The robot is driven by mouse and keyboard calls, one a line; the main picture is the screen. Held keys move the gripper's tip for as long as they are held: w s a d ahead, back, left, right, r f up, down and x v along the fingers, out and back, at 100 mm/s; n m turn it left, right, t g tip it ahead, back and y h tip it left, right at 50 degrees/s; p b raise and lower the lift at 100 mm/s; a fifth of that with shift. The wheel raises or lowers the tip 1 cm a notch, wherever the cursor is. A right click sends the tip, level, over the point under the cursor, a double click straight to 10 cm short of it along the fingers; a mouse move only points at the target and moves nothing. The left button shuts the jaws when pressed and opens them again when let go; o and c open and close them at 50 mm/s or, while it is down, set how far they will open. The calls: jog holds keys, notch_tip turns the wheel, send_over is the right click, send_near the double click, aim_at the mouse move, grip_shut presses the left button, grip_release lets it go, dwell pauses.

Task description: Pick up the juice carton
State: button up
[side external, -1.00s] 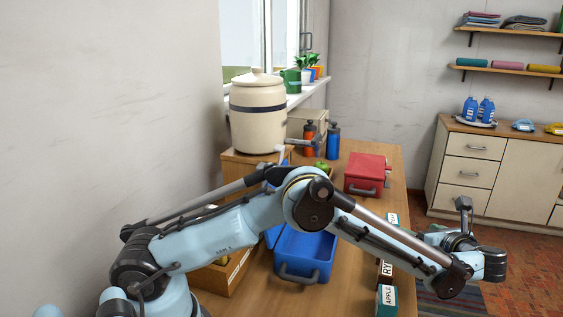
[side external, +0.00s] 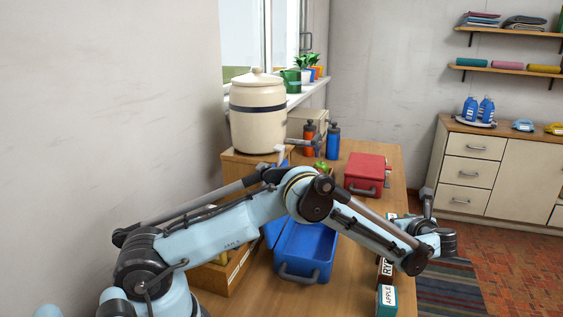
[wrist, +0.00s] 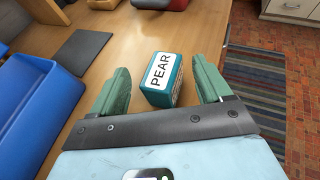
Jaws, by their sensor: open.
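A teal carton with a white PEAR label (wrist: 162,77) stands on the wooden table in the wrist view. My gripper (wrist: 163,66) is open, its two green fingers on either side of the carton with gaps to it. The carton is not held. In the side view, a teal carton labelled APPLE (side external: 386,299) stands at the table's near right edge. A dark box with a label starting RY (side external: 385,269) is just behind it. My arm hides most of what lies behind there, and my gripper's fingers do not show clearly in that view.
A blue tub (side external: 304,250) stands left of the cartons and also shows in the wrist view (wrist: 33,100). A red box (side external: 366,172) is farther back. A dark flat mat (wrist: 82,50) lies on the table.

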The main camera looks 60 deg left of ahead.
jog(key=shift+c, duration=0.3)
jog(key=c, duration=1.2)
jog(key=shift+c, duration=0.3)
jog(key=shift+r, duration=0.1)
